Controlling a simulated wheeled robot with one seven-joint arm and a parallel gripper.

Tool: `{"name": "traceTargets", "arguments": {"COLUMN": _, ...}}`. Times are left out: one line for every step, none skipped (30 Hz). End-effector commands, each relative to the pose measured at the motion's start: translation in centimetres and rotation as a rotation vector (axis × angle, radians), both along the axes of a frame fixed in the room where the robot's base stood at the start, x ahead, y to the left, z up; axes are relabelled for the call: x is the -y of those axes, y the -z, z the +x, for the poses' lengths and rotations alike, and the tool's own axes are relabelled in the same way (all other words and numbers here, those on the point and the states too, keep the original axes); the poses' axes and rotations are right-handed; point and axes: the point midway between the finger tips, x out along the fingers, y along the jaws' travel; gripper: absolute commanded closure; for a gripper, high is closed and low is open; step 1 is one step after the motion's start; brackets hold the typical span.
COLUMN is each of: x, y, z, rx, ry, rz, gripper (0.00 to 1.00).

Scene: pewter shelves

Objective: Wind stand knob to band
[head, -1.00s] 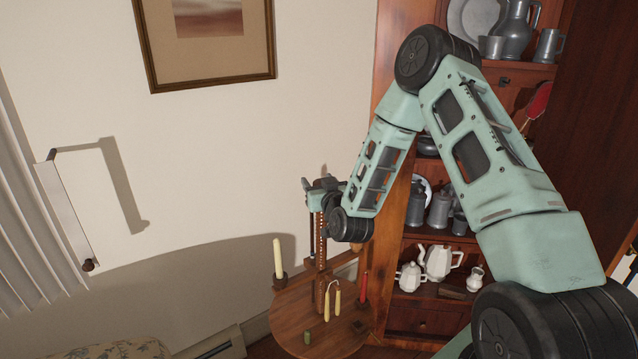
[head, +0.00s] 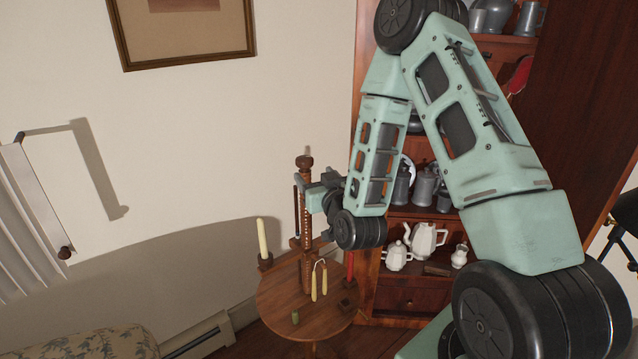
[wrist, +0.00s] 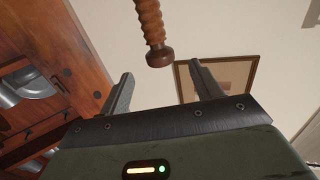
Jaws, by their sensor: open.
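The stand is a ribbed wooden post (head: 306,232) rising from a round table, with a dark turned knob (head: 304,162) at its top. My gripper (head: 308,188) is beside the upper post, just below the knob in the head view. In the wrist view the knob (wrist: 159,56) and a ribbed shaft come down from the top of the picture. There the knob lies beyond the gap between the open fingers of my gripper (wrist: 163,82), with clear space to each finger. I cannot make out a band for certain.
The round table (head: 275,302) holds a cream candle (head: 262,238), a red candle (head: 350,268), a pair of hanging yellow candles (head: 314,284) and a green stub (head: 295,318). A wooden cabinet (head: 398,302) with pewter and white pots stands close on the right. The wall is behind.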

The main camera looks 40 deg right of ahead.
Motion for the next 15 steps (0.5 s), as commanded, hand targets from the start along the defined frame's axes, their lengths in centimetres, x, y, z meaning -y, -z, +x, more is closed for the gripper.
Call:
{"name": "traceTargets", "arguments": {"x": -0.1, "y": -0.6, "z": -0.3, "rx": -0.005, "ry": -0.001, "rz": 0.002, "gripper": 0.36}}
{"name": "traceTargets", "arguments": {"x": -0.2, "y": -0.6, "z": -0.5, "rx": -0.004, "ry": -0.001, "rz": 0.002, "gripper": 0.36}}
{"name": "traceTargets", "arguments": {"x": -0.2, "y": -0.6, "z": -0.7, "rx": -0.004, "ry": -0.001, "rz": 0.002, "gripper": 0.36}}
{"name": "traceTargets", "arguments": {"x": -0.3, "y": -0.6, "z": -0.9, "rx": -0.003, "ry": -0.001, "rz": 0.002, "gripper": 0.36}}
{"name": "traceTargets", "arguments": {"x": -0.3, "y": -0.6, "z": -1.0, "rx": -0.003, "ry": -0.001, "rz": 0.002, "gripper": 0.36}}
{"name": "traceTargets", "arguments": {"x": -0.4, "y": -0.5, "z": -1.2, "rx": -0.003, "ry": -0.001, "rz": 0.002, "gripper": 0.36}}
{"name": "traceTargets", "arguments": {"x": -0.4, "y": -0.5, "z": -1.3, "rx": -0.002, "ry": -0.001, "rz": 0.001, "gripper": 0.36}}
{"name": "traceTargets", "arguments": {"x": -0.4, "y": -0.5, "z": -1.4, "rx": -0.001, "ry": -0.001, "rz": 0.0, "gripper": 0.36}}
{"name": "traceTargets", "arguments": {"x": -0.4, "y": -0.4, "z": -1.5, "rx": -0.001, "ry": -0.001, "rz": 0.0, "gripper": 0.36}}
{"name": "traceTargets", "arguments": {"x": -0.5, "y": -0.4, "z": -1.6, "rx": -0.001, "ry": -0.001, "rz": 0.0, "gripper": 0.36}}
{"name": "traceTargets", "arguments": {"x": -0.5, "y": -0.3, "z": -1.6, "rx": -0.001, "ry": -0.001, "rz": 0.0, "gripper": 0.36}}
{"name": "traceTargets", "arguments": {"x": -0.5, "y": -0.3, "z": -1.7, "rx": -0.001, "ry": -0.001, "rz": 0.0, "gripper": 0.36}}
{"name": "traceTargets", "arguments": {"x": -0.5, "y": -0.3, "z": -1.7, "rx": -0.001, "ry": -0.001, "rz": 0.0, "gripper": 0.36}}
{"name": "traceTargets", "arguments": {"x": -0.5, "y": -0.3, "z": -1.7, "rx": 0.0, "ry": -0.001, "rz": 0.0, "gripper": 0.36}}
{"name": "traceTargets", "arguments": {"x": -0.5, "y": -0.2, "z": -1.7, "rx": 0.0, "ry": -0.001, "rz": 0.0, "gripper": 0.36}}
